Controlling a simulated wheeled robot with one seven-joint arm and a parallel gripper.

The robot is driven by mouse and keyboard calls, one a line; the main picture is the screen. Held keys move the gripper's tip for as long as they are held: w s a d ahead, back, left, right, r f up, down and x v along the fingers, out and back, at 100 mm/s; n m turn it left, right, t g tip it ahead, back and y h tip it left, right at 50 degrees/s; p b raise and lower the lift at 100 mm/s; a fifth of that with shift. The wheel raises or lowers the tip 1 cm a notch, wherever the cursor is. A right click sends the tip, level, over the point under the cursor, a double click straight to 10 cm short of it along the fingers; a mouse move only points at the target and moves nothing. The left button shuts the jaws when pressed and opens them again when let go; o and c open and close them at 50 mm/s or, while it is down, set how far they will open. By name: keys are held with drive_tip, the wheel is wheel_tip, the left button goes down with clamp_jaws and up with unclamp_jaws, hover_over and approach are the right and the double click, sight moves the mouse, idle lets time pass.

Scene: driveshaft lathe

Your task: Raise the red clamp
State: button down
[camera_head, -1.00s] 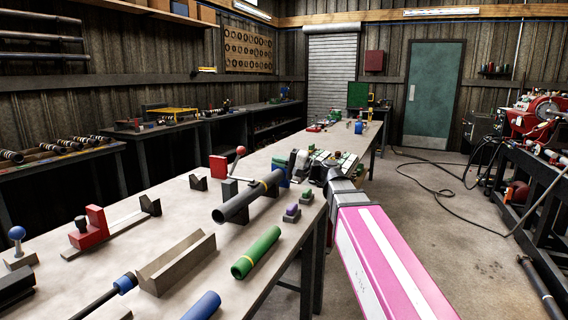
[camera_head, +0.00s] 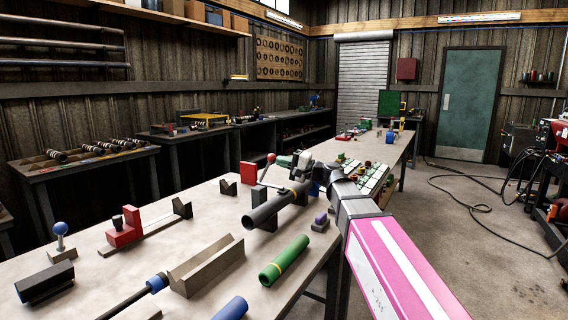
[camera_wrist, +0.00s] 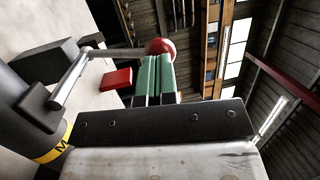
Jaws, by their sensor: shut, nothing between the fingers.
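The red clamp shows in the head view as a red block (camera_head: 248,174) with a grey lever ending in a red ball (camera_head: 271,157), beside the dark pipe (camera_head: 265,211). The lever slants up. In the wrist view, the lever runs from a dark pivot at left to the red ball (camera_wrist: 160,46), and the red block (camera_wrist: 115,80) lies below. My gripper (camera_wrist: 157,60) has its green fingers shut together with nothing between them. Its tips appear just short of the ball; I cannot tell whether they touch it. In the head view my gripper (camera_head: 286,161) is small, right of the ball.
A red slide block (camera_head: 124,229) sits on a rail at left. In the wrist view, a yellow-banded dark pipe (camera_wrist: 52,152) is close at lower left.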

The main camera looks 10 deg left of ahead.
drive_tip(key=shift+r, duration=0.1)
drive_tip(key=w+a+r+m+g+h, duration=0.1)
drive_tip(key=w+a+h, duration=0.1)
drive_tip(key=a+h, duration=0.4)
drive_tip(key=w+a+r+g+h, duration=0.1)
drive_tip(key=w+a+g+h, duration=0.1)
drive_tip(key=a+h, duration=0.4)
drive_tip(key=shift+w+a+r+m, duration=0.35)
drive_tip(key=shift+w+a, duration=0.3)
drive_tip(key=shift+a, duration=0.7)
